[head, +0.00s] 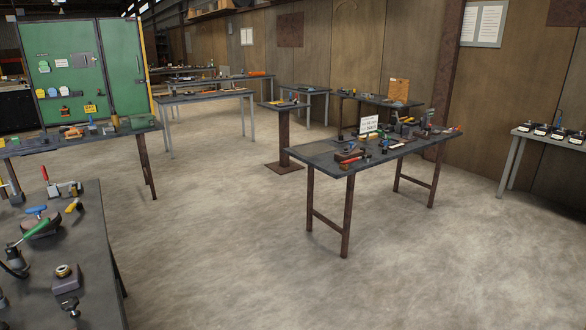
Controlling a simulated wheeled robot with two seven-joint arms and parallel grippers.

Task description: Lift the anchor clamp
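Neither of my grippers is in view. I cannot tell for sure which item is the anchor clamp. On the near dark table (98,262) at the lower left, a red-handled metal tool (46,178) stands upright at the far end. Nearer, there is a blue-handled piece (37,211) and a green-handled tool (34,229) by a round dark part. A grey block with a brass ring on top (66,279) stands near the middle. A black-knobbed piece (71,305) stands in front of it. The left part of this table is cut off by the frame.
A central table (325,155) carries several tools and a white sign (368,125). Another tool table (38,146) stands behind the near one. A green cabinet (72,70) is at the back left. A table with black items (518,140) stands at right. The concrete floor between is clear.

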